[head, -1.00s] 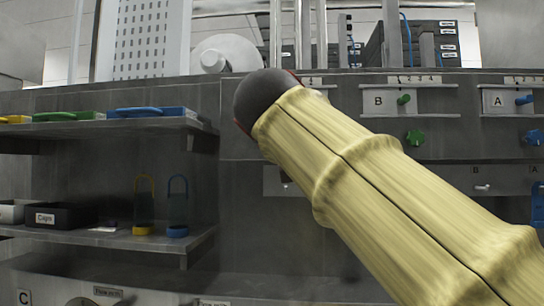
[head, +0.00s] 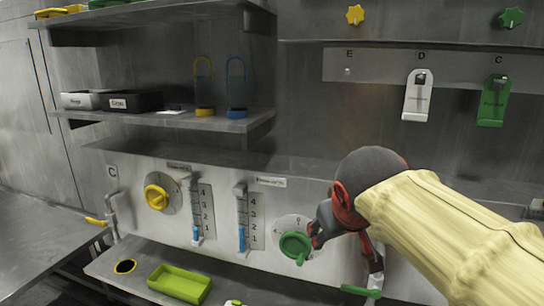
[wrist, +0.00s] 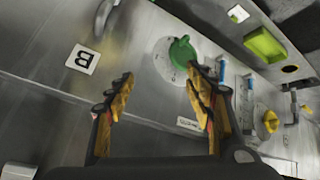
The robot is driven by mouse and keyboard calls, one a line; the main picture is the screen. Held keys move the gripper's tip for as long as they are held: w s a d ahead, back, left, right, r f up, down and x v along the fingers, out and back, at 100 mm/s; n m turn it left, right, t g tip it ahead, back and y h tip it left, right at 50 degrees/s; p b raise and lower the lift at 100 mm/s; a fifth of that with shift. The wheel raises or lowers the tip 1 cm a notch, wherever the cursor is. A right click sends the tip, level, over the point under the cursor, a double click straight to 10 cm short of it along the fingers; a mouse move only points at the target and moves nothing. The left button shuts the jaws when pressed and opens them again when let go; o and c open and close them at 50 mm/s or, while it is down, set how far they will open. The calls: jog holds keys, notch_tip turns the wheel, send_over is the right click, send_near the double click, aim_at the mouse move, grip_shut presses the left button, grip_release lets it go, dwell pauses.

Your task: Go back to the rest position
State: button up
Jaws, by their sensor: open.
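My gripper shows in the wrist view (wrist: 160,88) with its two yellow-padded fingers spread apart and nothing between them. In the head view my gripper (head: 316,240) is partly hidden behind my own wrist and sleeved arm, in front of the grey control panel (head: 270,207). A green rotary knob (head: 295,246) on a round dial is just left of it. In the wrist view the same green knob (wrist: 182,52) lies beyond the fingertips, near the right finger; I cannot tell the exact gap.
Left along the panel are two blue-handled sliders (head: 241,238) and a yellow knob (head: 156,197). A lime-green tray (head: 180,283) sits on the ledge below. Above, a shelf (head: 170,118) holds bins and padlocks. White (head: 417,98) and green (head: 492,103) tags hang at right.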

jog(key=s+d+f+m+g, duration=0.1)
jog(key=s+d+f, duration=0.2)
jog(key=s+f, duration=0.6)
jog(key=s+d+f+m+g, duration=0.1)
jog(key=s+d+f+m, duration=0.1)
jog(key=s+f, duration=0.8)
jog(key=shift+s+d+g+y, duration=0.4)
jog(key=shift+s+d, duration=0.1)
jog(key=shift+s, duration=0.25)
